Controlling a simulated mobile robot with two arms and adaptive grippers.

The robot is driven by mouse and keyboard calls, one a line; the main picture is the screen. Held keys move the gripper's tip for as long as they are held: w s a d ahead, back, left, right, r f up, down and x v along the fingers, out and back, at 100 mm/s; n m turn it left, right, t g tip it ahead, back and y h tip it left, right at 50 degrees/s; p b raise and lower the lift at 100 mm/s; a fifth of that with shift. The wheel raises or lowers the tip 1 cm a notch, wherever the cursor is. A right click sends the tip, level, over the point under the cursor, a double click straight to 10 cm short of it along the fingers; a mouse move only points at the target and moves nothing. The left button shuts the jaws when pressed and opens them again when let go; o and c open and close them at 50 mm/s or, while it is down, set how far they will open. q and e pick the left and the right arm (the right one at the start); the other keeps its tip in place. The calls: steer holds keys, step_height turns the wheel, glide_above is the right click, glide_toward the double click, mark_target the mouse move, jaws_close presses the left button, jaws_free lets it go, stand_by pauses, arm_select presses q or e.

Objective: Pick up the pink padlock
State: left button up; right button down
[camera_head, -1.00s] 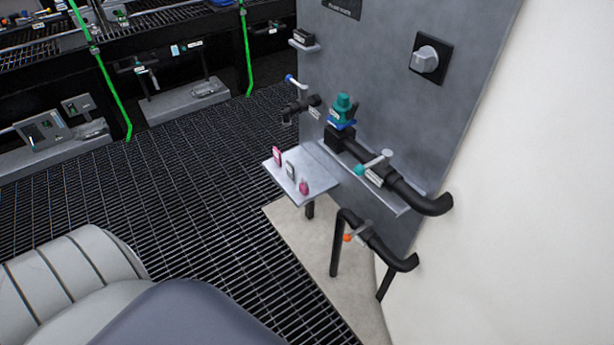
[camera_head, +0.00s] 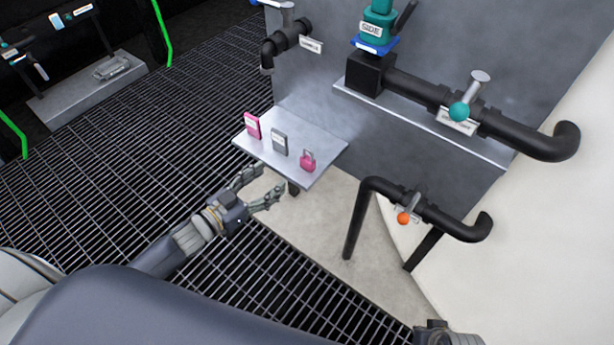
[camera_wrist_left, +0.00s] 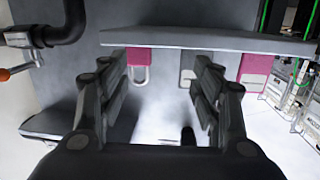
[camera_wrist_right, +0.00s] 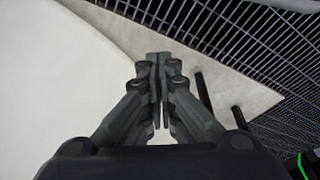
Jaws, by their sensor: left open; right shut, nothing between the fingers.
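The pink padlock (camera_head: 308,161) stands on the small grey shelf (camera_head: 325,150), near its front right corner. In the left wrist view the padlock (camera_wrist_left: 141,57) appears upside down beneath the shelf edge, between the open fingers and beyond them. My left gripper (camera_head: 264,185) is open and empty, just in front of and below the shelf's front edge, to the left of the padlock and apart from it. My right gripper is shut and empty in the right wrist view (camera_wrist_right: 158,110); only a piece of the right arm shows at the bottom of the head view.
A grey item (camera_head: 279,142) and a pink item (camera_head: 253,126) stand left of the padlock on the shelf. A black pipe with an orange-knobbed valve (camera_head: 403,218) is to the right. A larger pipe with a teal knob (camera_head: 459,111) runs above. Dark grating lies in front.

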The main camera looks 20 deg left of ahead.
mark_target(307, 159)
arm_select(q)
steer(key=w+d+r, duration=0.1)
steer(key=d, duration=0.1)
steer(key=w+d+r+h+b, duration=0.1)
steer(key=w+d, duration=0.1)
steer(key=w+d+r+m+h+b, duration=0.1)
steer(key=w, duration=0.1)
steer(key=shift+d, duration=0.4)
steer(key=shift+b+x, duration=0.55)
steer(key=shift+x, duration=1.85)
arm_select(e)
steer(key=v, duration=0.9)
steer(key=shift+w+d+t, duration=0.15)
steer(key=shift+w+t, duration=0.15)
steer(key=shift+w, duration=0.1)
arm_select(q)
steer(key=c, duration=1.2)
